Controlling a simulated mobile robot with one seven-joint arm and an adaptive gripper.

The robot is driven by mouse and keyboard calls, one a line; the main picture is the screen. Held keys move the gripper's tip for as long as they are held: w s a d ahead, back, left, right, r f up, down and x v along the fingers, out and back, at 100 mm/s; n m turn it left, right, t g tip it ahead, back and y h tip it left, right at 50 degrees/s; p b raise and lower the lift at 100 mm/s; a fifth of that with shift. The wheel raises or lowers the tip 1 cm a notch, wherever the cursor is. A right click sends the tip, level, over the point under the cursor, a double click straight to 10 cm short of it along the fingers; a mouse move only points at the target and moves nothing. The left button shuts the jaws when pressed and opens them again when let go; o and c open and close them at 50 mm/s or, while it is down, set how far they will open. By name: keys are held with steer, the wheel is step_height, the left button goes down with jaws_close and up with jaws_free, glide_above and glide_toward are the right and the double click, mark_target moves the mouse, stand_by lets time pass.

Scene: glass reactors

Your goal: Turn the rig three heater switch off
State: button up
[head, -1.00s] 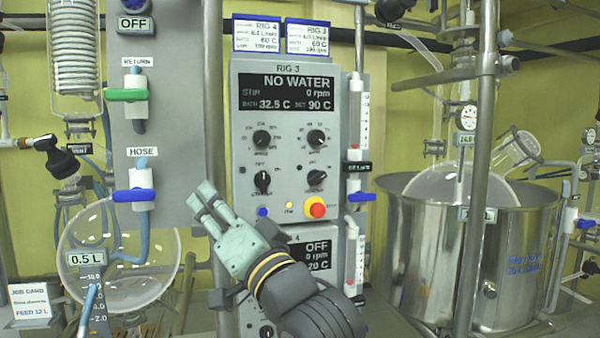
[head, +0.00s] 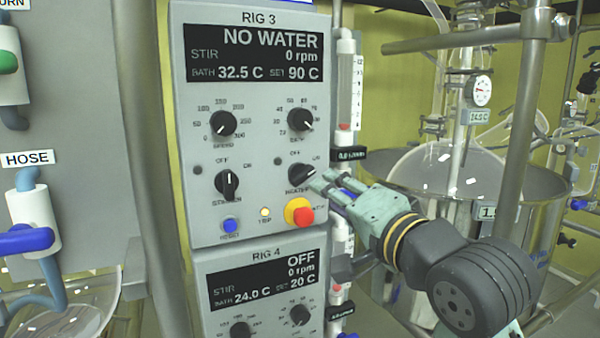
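The rig three panel (head: 262,170) is a grey box whose display (head: 253,54) reads NO WATER, stir 0 rpm, bath 32.5 C, set 90 C. The black heater switch (head: 301,174) is a rotary knob at the lower right of the panel, with OFF marked above left and ON to the right. The knob looks turned to the right, though my fingers partly cover its surroundings. My gripper (head: 320,180) is pale green and comes in from the right. Its fingertips are at the knob's right side; contact is unclear. The two fingers look slightly apart.
The red emergency button (head: 303,216) on a yellow collar sits just below my fingertips. The stirrer switch (head: 229,184) is to the left, the blue reset button (head: 230,226) below it. The rig four panel (head: 262,290) is underneath. A steel bath (head: 540,185) stands right.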

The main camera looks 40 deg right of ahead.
mark_target(304, 177)
steer(key=p+x, duration=0.2)
steer(key=x, duration=0.7)
steer(key=shift+w+p, duration=0.35)
steer(key=shift+w, duration=0.1)
steer(key=shift+c, duration=0.4)
jaws_close()
